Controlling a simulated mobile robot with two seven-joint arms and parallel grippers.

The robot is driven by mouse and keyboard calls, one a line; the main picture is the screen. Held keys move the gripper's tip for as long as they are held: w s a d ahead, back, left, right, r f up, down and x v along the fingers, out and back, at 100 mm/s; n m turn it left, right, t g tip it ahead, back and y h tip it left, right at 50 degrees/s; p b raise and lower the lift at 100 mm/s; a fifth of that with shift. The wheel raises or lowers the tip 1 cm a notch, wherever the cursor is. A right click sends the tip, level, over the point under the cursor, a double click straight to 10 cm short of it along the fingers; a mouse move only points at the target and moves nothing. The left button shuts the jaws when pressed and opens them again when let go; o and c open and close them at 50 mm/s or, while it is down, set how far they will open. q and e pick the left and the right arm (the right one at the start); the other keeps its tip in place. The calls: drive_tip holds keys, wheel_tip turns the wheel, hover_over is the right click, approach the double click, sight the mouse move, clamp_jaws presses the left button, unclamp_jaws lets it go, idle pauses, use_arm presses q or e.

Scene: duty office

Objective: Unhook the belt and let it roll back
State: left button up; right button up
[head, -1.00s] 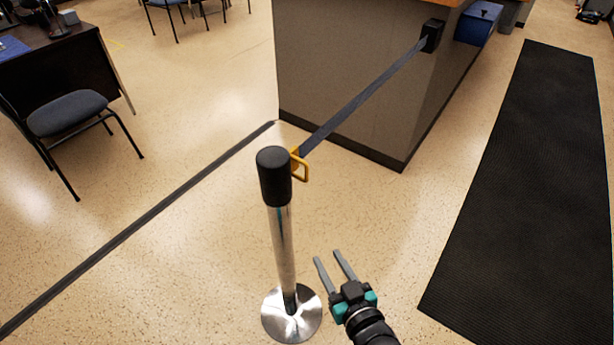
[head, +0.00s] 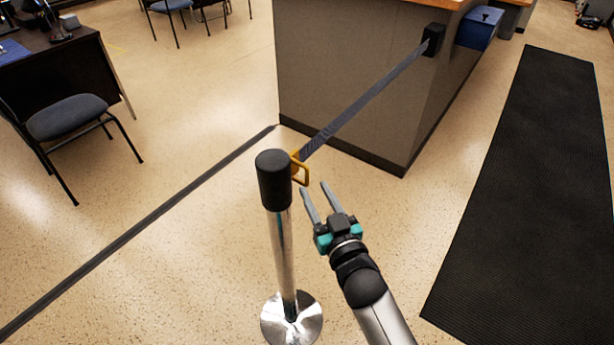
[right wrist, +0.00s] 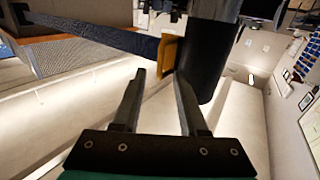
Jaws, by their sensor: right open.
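The dark grey belt (head: 362,100) runs taut from a black wall box (head: 432,40) on the counter to the post (head: 283,250). Its yellow end clip (head: 302,172) is at the right side of the post's black head (head: 273,180). My right gripper (head: 315,194) is open and empty, just below and right of the clip in the head view. In the right wrist view the open fingers (right wrist: 160,95) point toward the yellow clip (right wrist: 170,55), with the black head (right wrist: 205,60) beside it and the belt (right wrist: 100,36) going left. My left gripper is not in view.
The counter (head: 350,90) stands behind the belt. A long black mat (head: 525,190) lies on the floor at right. A chair (head: 68,120) and dark desk (head: 50,70) are at left. A dark strip (head: 140,225) crosses the floor left of the post.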

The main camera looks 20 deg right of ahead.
sight(308, 177)
drive_tip(key=shift+w+a+b, duration=0.2)
drive_tip(key=shift+w+b, duration=0.25)
drive_tip(key=shift+w, duration=2.55)
clamp_jaws()
